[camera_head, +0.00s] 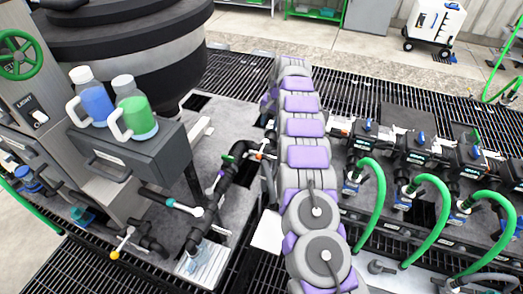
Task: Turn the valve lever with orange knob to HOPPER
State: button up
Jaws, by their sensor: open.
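A small valve lever with an orange knob (259,156) shows just left of my arm, on the dark pipework in the middle. It is small, and part of it seems covered by my arm. Its exact angle is hard to tell. No HOPPER label can be read here. My grey and purple arm reaches up from the bottom middle and bends away near the top. My gripper cannot be made out; my own arm links hide the area where it could be.
A grey box (130,160) with blue and green jugs stands at left. A yellow-knobbed lever (115,255) sits low left. A large dark tank (130,50) stands behind. Green hoses (432,215) and a valve manifold (415,145) fill the right side. Dark grating covers the floor.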

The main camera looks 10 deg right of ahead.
aim_at(261, 151)
jog(key=a+f+b, duration=0.1)
jog(key=f, duration=0.4)
jog(key=w+a+f+b, duration=0.1)
jog(key=f+b, duration=0.1)
jog(key=f, duration=0.4)
jog(key=a+f+b, duration=0.1)
jog(key=f, duration=0.5)
jog(key=shift+w, duration=0.4)
jog(key=shift+c, duration=0.5)
grip_shut()
